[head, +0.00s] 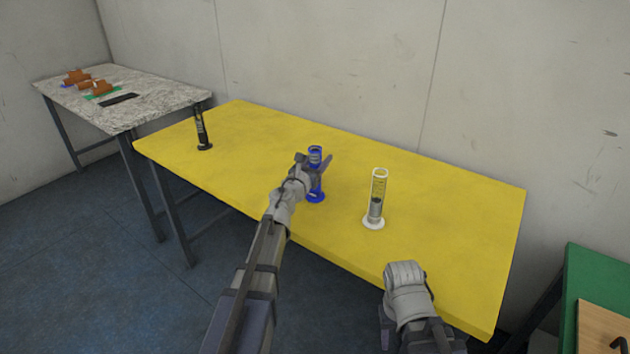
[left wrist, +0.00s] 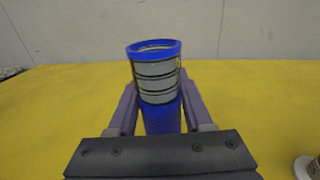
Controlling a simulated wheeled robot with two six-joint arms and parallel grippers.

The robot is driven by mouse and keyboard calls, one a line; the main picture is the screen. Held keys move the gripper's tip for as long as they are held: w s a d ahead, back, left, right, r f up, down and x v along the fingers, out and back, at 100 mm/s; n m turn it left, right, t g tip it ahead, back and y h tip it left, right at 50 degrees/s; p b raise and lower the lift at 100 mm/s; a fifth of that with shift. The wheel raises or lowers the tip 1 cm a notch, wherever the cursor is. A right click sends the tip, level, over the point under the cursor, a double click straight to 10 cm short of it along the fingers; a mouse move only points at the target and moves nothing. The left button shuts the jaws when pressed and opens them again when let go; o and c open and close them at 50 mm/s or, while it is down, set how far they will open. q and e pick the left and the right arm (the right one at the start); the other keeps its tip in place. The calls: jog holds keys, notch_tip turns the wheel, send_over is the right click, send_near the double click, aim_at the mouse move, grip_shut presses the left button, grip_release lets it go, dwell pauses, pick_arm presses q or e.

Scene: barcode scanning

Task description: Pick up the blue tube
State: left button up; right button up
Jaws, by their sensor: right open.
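The blue tube (head: 315,184) stands upright on the yellow table, with a blue rim and a blue round foot. My left gripper (head: 315,162) is at its upper part, with a finger on either side. The left wrist view shows the tube (left wrist: 157,70), with a clear, dark-ringed upper section, between the two fingers (left wrist: 160,105). The fingers are close to its sides; I cannot tell whether they touch it. My right gripper (head: 404,272) is open and empty above the table's front edge, its fingers partly hidden by its own body.
A clear tube with a white foot (head: 374,221) stands right of the blue tube. A black tube (head: 202,135) stands at the table's far left. The yellow table (head: 450,205) is otherwise clear. A speckled table (head: 150,92) with orange parts stands beyond, and a green table (head: 595,270) stands at right.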

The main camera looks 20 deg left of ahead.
pick_arm(q)
grip_shut()
dwell(0.9)
